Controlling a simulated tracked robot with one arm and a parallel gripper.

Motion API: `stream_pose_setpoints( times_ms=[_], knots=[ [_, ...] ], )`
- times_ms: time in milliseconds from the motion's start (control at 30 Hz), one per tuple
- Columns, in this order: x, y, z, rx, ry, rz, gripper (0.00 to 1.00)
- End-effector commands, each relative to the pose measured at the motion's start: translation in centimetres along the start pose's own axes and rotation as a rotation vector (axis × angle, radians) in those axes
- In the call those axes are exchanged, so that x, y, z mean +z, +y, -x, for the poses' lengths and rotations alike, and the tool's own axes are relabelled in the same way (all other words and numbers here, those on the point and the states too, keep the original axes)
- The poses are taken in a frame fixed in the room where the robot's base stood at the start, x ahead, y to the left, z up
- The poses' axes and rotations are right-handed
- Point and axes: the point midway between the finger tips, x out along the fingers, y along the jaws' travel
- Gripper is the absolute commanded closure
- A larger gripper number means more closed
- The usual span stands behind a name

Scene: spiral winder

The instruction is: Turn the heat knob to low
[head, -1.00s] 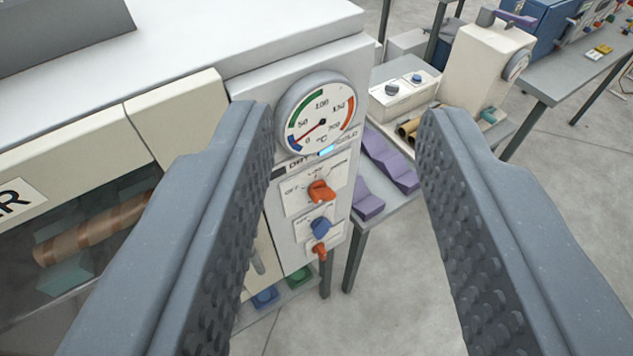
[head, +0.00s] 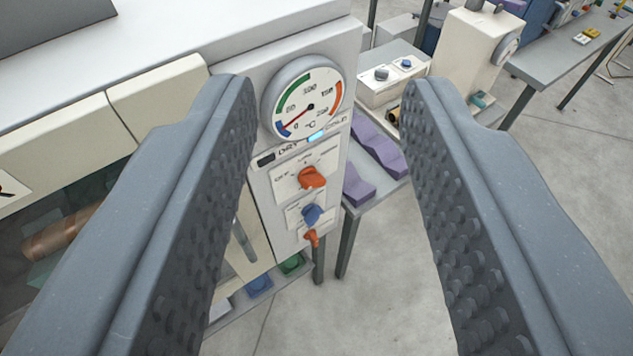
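A column of three knobs sits on the machine's white front panel: an upper orange knob (head: 312,177), a blue knob (head: 312,214) and a small lower orange knob (head: 312,238). The upper orange knob has a label plate with "OFF" at its left; the other lettering around it is too small to read surely. Which of the three is the heat knob I cannot read. A round temperature dial (head: 303,105) is above them, its needle near the low end. My gripper (head: 330,90) is open and empty. Its fingers frame the panel, with the knobs beyond and between them, apart from both.
A lit cyan indicator (head: 316,137) is under the dial, near "COLD". Purple blocks (head: 378,148) lie on a grey bench to the right. Green and blue items (head: 260,286) are below the panel. Open floor lies at the lower right.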

Motion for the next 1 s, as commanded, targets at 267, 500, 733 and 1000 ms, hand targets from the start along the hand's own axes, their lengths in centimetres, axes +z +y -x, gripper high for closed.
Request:
stream_pose_setpoints(
  times_ms=[267, 500, 733, 1000],
  knots=[
    [2.1, 6.3, -7.9, 0.125, 0.009, 0.218, 0.64],
    [7.6, 12.9, -17.6, 0.173, 0.020, 0.600, 0.64],
    [16.0, 15.3, -24.4, 0.057, 0.056, 0.914, 0.64],
    [28.0, 13.3, -27.1, -0.206, 0.208, 1.115, 0.64]
  ],
)
